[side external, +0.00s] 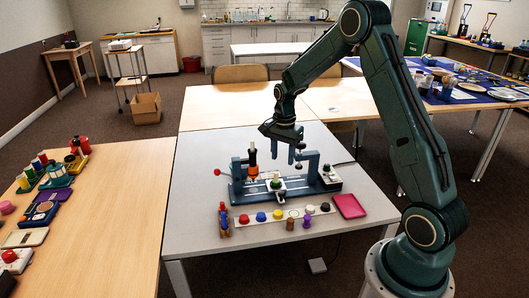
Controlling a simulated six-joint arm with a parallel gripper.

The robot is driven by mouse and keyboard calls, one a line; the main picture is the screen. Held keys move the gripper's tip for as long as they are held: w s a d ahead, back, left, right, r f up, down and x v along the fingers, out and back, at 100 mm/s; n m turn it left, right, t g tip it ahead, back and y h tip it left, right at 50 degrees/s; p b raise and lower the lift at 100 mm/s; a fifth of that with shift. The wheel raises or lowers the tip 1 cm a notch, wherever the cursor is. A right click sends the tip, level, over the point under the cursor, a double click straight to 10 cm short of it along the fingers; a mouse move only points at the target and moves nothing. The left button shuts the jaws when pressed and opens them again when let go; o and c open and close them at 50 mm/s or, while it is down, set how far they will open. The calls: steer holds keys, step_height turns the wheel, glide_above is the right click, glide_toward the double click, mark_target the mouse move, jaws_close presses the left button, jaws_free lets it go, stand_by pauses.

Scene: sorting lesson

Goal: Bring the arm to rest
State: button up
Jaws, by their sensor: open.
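My gripper (297,157) points down over the dark blue bench device (238,192) on the grey table. Its two fingers are apart with nothing visible between them. The arm reaches in from the right, bent at the elbow high above. The device has upright blocks, a dark and orange cylindrical piece (253,172) at its left and a red ball on a thin lever (217,172). I cannot tell how far the fingertips are from the device.
A white strip (245,222) with several coloured knobs lies in front of the device. A magenta tray (349,206) is at its right, small coloured figures (223,214) at its left. The wooden table (120,200) at left holds several gadgets. The space above the grey table's left part is clear.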

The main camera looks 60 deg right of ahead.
steer(key=s+a+r+n+t, duration=0.1)
steer(key=s+a+r+n, duration=0.3)
steer(key=a+r, duration=0.3)
steer(key=s+a+r+n+t, duration=0.2)
steer(key=s+a+r+n, duration=0.35)
steer(key=r, duration=0.45)
steer(key=s+a+r+n+t, duration=0.1)
steer(key=s+a+n, duration=0.3)
steer(key=s, duration=0.3)
steer(key=s+a+r+n+t, duration=0.1)
steer(key=s+a+n, duration=0.3)
steer(key=s, duration=0.4)
steer(key=shift+r+t, duration=0.3)
steer(key=shift+r, duration=0.25)
steer(key=shift+w+a, duration=0.1)
